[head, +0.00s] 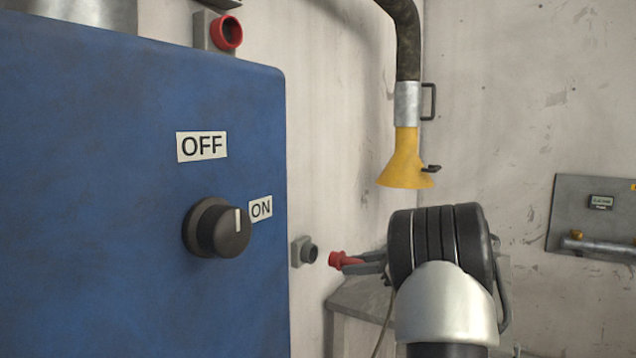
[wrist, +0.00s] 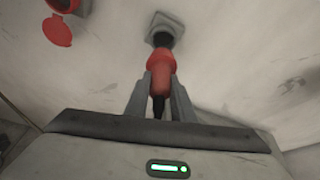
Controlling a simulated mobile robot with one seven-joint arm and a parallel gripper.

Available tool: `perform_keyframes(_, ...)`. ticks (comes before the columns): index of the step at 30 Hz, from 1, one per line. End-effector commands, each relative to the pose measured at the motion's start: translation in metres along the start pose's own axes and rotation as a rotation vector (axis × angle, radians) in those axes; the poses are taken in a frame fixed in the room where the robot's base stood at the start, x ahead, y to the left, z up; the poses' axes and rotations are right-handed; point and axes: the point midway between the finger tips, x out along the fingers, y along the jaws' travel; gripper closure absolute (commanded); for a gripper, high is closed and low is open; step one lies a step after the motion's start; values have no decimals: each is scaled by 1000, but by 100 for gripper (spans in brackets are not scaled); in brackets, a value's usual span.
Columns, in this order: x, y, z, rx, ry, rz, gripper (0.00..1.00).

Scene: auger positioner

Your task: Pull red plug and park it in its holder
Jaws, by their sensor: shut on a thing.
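The red plug (head: 342,260) is held between the fingers of my gripper (head: 366,263), which is shut on it. In the wrist view the plug (wrist: 160,68) sits between both fingers of my gripper (wrist: 160,84), with its black cable end towards me. A grey wall mount with a black round opening, seemingly the holder (head: 304,251), is just left of the plug. In the head view a small gap shows between them. In the wrist view the plug's front overlaps the holder (wrist: 164,24). A red socket (head: 226,33) is higher on the wall and looks empty.
A blue cabinet (head: 90,190) with a black knob (head: 218,230) and OFF and ON labels fills the left. A yellow funnel (head: 405,160) on a hose hangs above my gripper. A grey panel (head: 590,215) is on the right wall. A grey ledge (head: 352,297) lies below the plug.

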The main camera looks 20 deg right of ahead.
Motion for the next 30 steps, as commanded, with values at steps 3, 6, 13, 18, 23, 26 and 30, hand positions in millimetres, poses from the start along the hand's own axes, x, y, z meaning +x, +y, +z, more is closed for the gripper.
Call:
perform_keyframes(3,7,0,5,-1,-3,2,100)
perform_keyframes(6,14,0,8,-1,-2,1,100)
perform_keyframes(13,32,0,15,-1,-2,2,100)
perform_keyframes(18,39,0,17,-2,-2,0,100)
perform_keyframes(23,40,0,17,-2,-2,-1,100)
perform_keyframes(26,40,0,17,-2,-2,-1,100)
perform_keyframes(30,40,0,17,-1,-2,0,100)
